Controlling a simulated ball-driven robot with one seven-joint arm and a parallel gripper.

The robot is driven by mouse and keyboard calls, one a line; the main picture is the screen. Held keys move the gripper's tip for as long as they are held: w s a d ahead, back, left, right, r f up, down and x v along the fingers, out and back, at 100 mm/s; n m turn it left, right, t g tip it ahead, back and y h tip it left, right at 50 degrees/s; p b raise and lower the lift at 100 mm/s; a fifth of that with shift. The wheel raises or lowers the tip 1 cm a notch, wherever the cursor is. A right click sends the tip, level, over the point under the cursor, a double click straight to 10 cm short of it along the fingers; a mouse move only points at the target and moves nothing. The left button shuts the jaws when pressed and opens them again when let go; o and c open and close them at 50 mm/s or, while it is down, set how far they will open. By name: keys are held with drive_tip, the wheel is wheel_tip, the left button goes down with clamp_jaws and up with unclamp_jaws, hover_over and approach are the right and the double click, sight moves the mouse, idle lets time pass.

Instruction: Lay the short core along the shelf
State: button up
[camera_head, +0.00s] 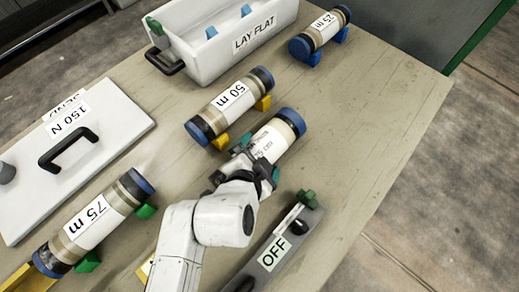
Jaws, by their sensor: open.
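Several cores with blue end caps rest on the table. The core at my gripper (255,165) has a pale label, partly readable, and its near end is hidden by my arm. My gripper is open, with its fingers at this core's lower part; I cannot tell whether they touch it. The core labelled "25 m" (322,30) looks shortest and sits on blue supports at the top right. The core at my gripper shows here (279,132). A white open tray labelled "LAY FLAT" (225,64) stands at the top; no part is clearly marked as a shelf.
A "50 m" core (229,103) lies on yellow supports close beside. A "75 m" core (96,222) lies lower left. A white lid marked "150 N" (100,135) is left. A grey "OFF" box (276,252) is near my arm. The table's right side is clear.

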drive_tip(key=shift+c, duration=0.5)
drive_tip(key=c, duration=1.6)
drive_tip(key=shift+r, duration=0.15)
drive_tip(key=shift+c, duration=0.4)
drive_tip(key=shift+r, duration=0.1)
